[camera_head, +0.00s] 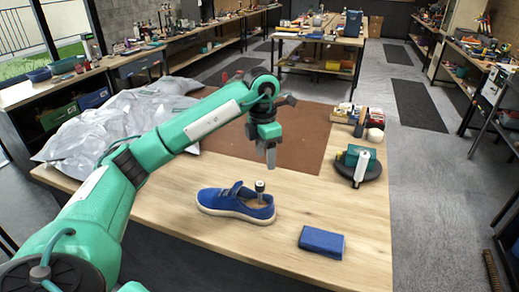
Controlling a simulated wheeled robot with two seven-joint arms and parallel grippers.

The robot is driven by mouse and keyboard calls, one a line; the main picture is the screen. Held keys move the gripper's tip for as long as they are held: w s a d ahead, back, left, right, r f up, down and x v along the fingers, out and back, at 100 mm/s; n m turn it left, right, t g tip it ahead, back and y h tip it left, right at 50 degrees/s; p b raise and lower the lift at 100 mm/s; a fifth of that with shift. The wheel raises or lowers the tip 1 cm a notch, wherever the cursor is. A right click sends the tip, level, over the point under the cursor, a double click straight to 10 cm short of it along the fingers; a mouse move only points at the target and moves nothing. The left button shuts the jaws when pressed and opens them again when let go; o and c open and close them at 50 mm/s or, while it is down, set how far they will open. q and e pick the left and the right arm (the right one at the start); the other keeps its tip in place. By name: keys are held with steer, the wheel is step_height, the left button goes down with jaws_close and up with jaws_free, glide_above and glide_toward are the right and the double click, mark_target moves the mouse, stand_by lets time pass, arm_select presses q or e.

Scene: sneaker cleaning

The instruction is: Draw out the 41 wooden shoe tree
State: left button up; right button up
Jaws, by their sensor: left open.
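A blue sneaker (222,201) with a white sole lies on the wooden table, toe to the left. The shoe tree (260,188) sits in its opening; only a dark, light-ringed knob on a short stem and a bit of tan wood show, and the rest is hidden inside the shoe. My left gripper (271,163) points down just above the heel end, a short way above the knob and apart from it. It is open and empty, though its fingers overlap from this angle. My right gripper is out of view.
A blue box-like block (321,241) lies near the table's front edge. A dark round stand with a green block and a white bottle (362,166) is at the right. A brown mat (225,135) and crumpled grey plastic (120,118) lie behind. Bare wood surrounds the shoe.

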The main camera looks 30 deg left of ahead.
mark_target(259, 184)
arm_select(q)
steer(key=shift+y, duration=0.4)
steer(key=f+p, duration=0.1)
steer(key=f, duration=0.3)
steer(key=a+f+p, duration=0.1)
steer(key=f, duration=0.3)
steer(key=f+p, duration=0.1)
steer(key=f, duration=0.4)
steer(key=shift+s+a+p, duration=0.1)
steer(key=shift+a+p, duration=0.2)
steer(key=shift+a, duration=0.05)
